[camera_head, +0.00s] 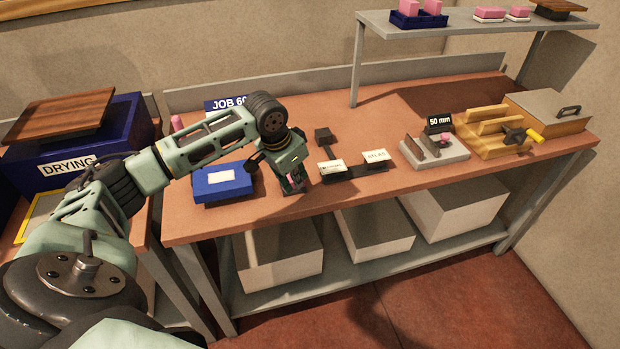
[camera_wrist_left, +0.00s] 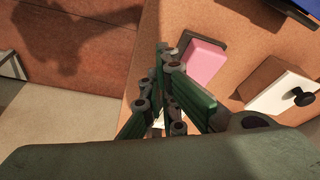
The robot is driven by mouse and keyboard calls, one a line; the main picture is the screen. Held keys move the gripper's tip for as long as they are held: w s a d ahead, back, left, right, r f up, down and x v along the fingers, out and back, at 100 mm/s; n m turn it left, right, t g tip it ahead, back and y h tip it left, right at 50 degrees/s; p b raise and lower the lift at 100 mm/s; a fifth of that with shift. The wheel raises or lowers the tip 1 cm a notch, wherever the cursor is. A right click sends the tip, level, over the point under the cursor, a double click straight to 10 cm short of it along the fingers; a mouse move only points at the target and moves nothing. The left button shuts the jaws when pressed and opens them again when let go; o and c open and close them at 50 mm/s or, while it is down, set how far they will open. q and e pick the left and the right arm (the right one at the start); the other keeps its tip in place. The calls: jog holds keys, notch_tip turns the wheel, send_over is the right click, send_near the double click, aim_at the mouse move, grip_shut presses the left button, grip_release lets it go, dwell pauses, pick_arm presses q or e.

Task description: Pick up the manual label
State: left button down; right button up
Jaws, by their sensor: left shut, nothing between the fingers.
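Two white cards stand on small dark bases on the bench. The left card (camera_head: 332,167) has dark lettering too small to read surely, and the right one (camera_head: 376,156) seems to read "ATLAS". My left gripper (camera_head: 293,188) points down near the bench's front edge, left of the left card and apart from it. It is shut and empty. In the left wrist view its green fingers (camera_wrist_left: 165,75) lie together beside a pink block (camera_wrist_left: 195,66). A white-faced piece with a black knob (camera_wrist_left: 285,95) lies further right. My right gripper is not in view.
A blue box (camera_head: 223,182) sits left of my gripper. A grey tray (camera_head: 434,151) and a wooden vice-like fixture (camera_head: 490,138) stand on the right. White bins (camera_head: 275,255) sit below the bench.

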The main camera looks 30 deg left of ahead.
pick_arm(q)
jog(key=x, duration=0.3)
jog(key=shift+w+d+f, duration=0.1)
jog(key=shift+f, duration=0.15)
jog(key=w, duration=0.1)
jog(key=w+p, duration=0.1)
jog(key=shift+w+d+r, duration=0.2)
jog(key=shift+w+d, duration=0.05)
jog(key=shift+w, duration=0.05)
jog(key=shift+w+d+f, duration=0.1)
jog(key=shift+w+d, duration=0.1)
jog(key=shift+w, duration=0.4)
jog(key=shift+p, duration=0.3)
